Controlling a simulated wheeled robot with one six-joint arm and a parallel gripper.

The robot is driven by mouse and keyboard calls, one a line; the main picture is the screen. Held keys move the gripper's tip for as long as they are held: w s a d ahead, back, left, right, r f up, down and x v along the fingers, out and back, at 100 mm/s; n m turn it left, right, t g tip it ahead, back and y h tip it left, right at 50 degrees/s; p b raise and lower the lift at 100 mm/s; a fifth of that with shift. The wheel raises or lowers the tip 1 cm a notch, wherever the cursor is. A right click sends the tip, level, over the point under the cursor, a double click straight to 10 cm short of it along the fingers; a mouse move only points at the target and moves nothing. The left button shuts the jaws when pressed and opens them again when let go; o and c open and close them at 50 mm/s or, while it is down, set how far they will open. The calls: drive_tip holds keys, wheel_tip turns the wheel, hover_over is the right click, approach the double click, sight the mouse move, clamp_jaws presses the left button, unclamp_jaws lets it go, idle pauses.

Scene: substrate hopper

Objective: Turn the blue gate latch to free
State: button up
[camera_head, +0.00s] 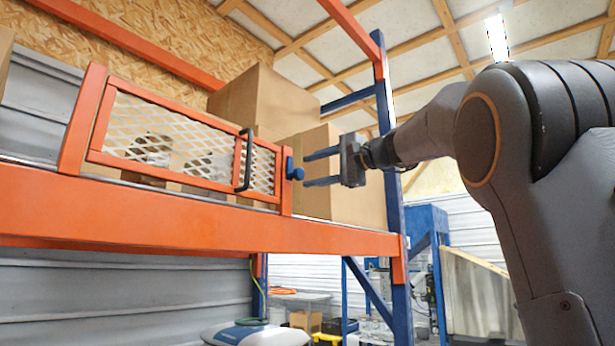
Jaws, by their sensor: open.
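The blue gate latch (294,170) sits on the orange post at the right end of the mesh gate (180,140). It is a small blue knob-like piece. The gate is closed against the post, with a black handle (244,160) on its right part. My gripper (305,168) reaches in from the right, its two blue fingers spread one above the other. The fingertips are close to the latch, pointing left at it. The fingers are open, and I cannot tell whether they touch the latch.
Cardboard boxes (265,100) stand on the shelf behind the gate and gripper. The orange shelf beam (190,218) runs below the gate. A blue upright (392,200) stands close by my wrist. Below the beam, a blue-and-white object (255,334) is partly visible.

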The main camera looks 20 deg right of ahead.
drive_tip(key=shift+b+v, duration=0.8)
drive_tip(key=shift+v, duration=1.8)
drive_tip(key=shift+f, duration=0.15)
drive_tip(key=w+a+f+g+h, duration=0.1)
drive_tip(key=w+f+g+h, duration=0.1)
drive_tip(key=f, duration=1.4)
drive_tip(key=w+a+f+g+h, duration=0.1)
drive_tip(key=w+f+g+h, duration=0.15)
drive_tip(key=f, duration=1.35)
drive_tip(key=s+a+f+n+g+h, duration=0.15)
drive_tip(key=s+f, duration=0.25)
drive_tip(key=f, duration=0.7)
drive_tip(key=s+a+f+n+g+h, duration=0.1)
drive_tip(key=s+f+g, duration=0.3)
drive_tip(key=f, duration=0.6)
drive_tip(key=s+a+f+n+g+h, duration=0.1)
drive_tip(key=s+f+n+g+h, duration=0.2)
drive_tip(key=s+f, duration=1.9)
drive_tip(key=s+n, duration=0.2)
drive_tip(key=n, duration=0.3)
drive_tip(key=shift+f+n+g+h, duration=0.3)
drive_tip(key=shift+f+n, duration=0.05)
drive_tip(key=shift+s+a, duration=0.1)
drive_tip(key=shift+c, duration=0.5)
